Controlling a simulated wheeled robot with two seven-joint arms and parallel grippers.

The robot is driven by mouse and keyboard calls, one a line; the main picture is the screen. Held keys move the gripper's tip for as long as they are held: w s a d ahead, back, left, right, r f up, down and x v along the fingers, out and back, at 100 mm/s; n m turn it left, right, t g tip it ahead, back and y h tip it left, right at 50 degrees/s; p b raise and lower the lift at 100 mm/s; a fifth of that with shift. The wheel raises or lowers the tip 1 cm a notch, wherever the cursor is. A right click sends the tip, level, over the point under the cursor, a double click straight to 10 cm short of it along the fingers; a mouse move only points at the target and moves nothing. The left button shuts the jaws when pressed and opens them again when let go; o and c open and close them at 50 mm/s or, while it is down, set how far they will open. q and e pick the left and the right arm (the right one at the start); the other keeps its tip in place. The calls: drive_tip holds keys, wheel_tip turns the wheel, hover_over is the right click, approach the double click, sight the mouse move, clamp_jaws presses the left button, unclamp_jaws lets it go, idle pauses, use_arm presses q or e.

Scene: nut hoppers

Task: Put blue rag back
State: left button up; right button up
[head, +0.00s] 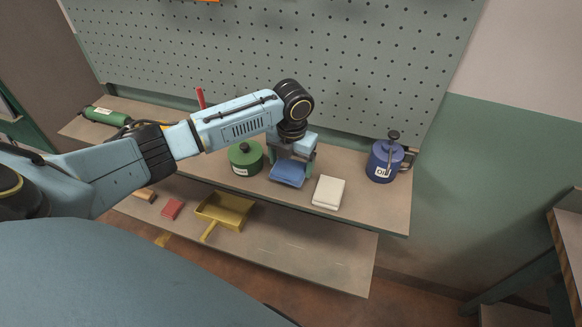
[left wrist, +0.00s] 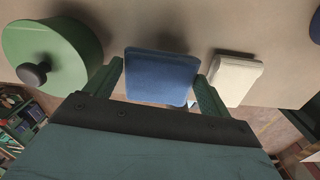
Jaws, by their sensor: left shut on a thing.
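The blue rag (head: 287,174) is a folded pad at the upper shelf, between a green lidded pot and a white folded cloth. My left gripper (head: 292,166) reaches down over it from above and is shut on it. In the left wrist view the blue rag (left wrist: 160,76) sits between the two green fingers of my left gripper (left wrist: 160,85). I cannot tell for sure whether the rag rests on the shelf or hangs just above it. My right gripper is not in view.
The green pot (head: 246,159) stands close left of the rag, and the white cloth (head: 329,192) lies close right. A blue oil can (head: 382,162) stands farther right. A yellow dustpan (head: 225,209) and red block (head: 172,208) lie on the lower shelf. Pegboard (head: 290,50) rises behind.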

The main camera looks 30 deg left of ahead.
sight(292, 166)
use_arm(q)
wheel_tip(292, 166, down, 2)
drive_tip(key=shift+f, duration=0.25)
drive_tip(key=o, duration=0.8)
drive_tip(key=shift+f, duration=0.1)
drive_tip(key=o, duration=0.4)
wheel_tip(292, 166, up, 12)
drive_tip(key=shift+d+r, duration=0.15)
drive_tip(key=shift+r, duration=0.05)
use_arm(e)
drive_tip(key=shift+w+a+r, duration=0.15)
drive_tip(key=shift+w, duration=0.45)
